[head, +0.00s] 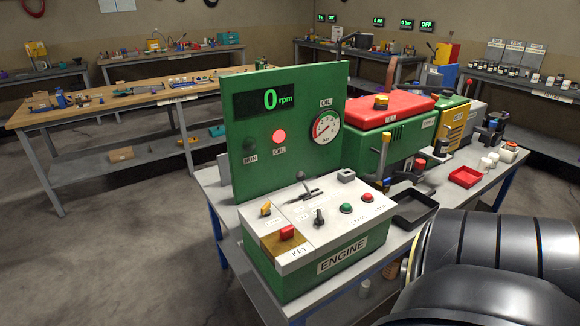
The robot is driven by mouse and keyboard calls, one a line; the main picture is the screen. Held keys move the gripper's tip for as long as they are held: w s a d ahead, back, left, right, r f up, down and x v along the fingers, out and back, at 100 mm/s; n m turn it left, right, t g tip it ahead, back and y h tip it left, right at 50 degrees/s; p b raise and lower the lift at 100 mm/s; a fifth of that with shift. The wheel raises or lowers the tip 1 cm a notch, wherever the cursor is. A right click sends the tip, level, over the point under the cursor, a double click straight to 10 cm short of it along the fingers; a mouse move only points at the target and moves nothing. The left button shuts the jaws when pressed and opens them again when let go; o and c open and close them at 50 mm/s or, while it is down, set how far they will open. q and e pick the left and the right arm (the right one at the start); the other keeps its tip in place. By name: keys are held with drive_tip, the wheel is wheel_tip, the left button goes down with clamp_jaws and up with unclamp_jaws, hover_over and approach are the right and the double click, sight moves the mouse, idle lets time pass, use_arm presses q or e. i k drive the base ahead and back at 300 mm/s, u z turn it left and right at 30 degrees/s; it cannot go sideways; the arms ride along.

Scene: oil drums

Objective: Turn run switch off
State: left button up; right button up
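The engine control box (330,264) is green with a pale sloped top and stands on the near bench. Its top carries a black switch (319,218), a yellow-orange knob (265,209), a red key piece (287,232) by the KEY label, a grey lever (310,194), a green button (346,208) and a red button (367,197). Small labels are unreadable, so I cannot tell which control is the run switch. The green panel (300,105) behind reads 0 rpm. Its RUN lamp (251,143) is dark and its OIL lamp (280,136) glows red. Neither gripper is in view.
A red-topped green engine (393,115) stands behind the box. A black tray (415,208) and a red tray (465,177) lie right of it. My black arm links fill the lower right corner. Floor at left (120,250) is clear.

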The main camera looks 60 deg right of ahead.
sight(320, 221)
drive_tip(key=i, duration=1)
drive_tip(key=z, duration=1.9)
